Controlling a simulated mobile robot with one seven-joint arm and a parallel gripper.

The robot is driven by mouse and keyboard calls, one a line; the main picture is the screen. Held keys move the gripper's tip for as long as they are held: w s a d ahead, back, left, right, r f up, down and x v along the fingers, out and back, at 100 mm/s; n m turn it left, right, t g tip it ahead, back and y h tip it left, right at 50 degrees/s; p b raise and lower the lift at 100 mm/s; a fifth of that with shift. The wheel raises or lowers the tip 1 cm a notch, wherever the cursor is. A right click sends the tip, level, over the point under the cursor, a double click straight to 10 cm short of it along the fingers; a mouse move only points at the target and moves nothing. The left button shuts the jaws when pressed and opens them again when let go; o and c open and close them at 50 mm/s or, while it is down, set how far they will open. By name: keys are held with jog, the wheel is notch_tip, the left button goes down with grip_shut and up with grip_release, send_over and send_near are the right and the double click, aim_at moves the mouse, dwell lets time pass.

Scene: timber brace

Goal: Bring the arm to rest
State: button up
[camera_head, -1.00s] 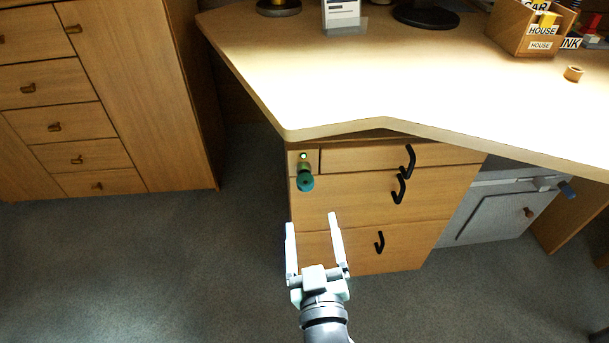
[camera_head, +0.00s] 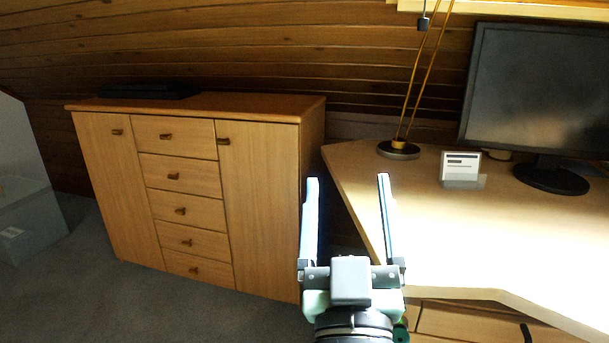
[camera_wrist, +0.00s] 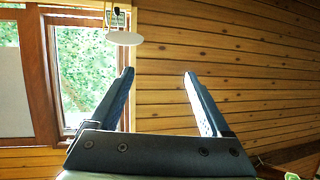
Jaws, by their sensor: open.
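My gripper (camera_head: 348,184) is raised in front of the desk's left end in the head view, with its two fingers pointing up and wide apart. Nothing is between the fingers. In the wrist view my gripper (camera_wrist: 158,76) is also open and empty, facing the wood-plank wall (camera_wrist: 230,50) and a window (camera_wrist: 88,75). It touches nothing that I can see.
The desk (camera_head: 440,225) fills the right, with a monitor (camera_head: 540,90), a small white card stand (camera_head: 461,167) and a lamp base (camera_head: 398,150). A wooden cabinet (camera_head: 265,200) stands at the left. Carpeted floor (camera_head: 75,290) in front of it is clear.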

jog(key=s+a+r+t+p, duration=0.1)
jog(key=s+a+r, duration=0.1)
jog(key=s+r, duration=0.35)
jog(key=s+a+r+t+y, duration=0.1)
jog(key=s+r+t, duration=0.1)
jog(key=r, duration=0.7)
jog(key=s+a+r+t+p, duration=0.1)
jog(key=s+a+r, duration=0.15)
jog(key=r, duration=0.45)
notch_tip(320, 180, up, 37)
jog(key=p, duration=3.6)
jog(key=shift+d+f+m+p, duration=0.2)
jog(key=shift+d+m+p, duration=0.1)
jog(key=shift+m+p, duration=0.1)
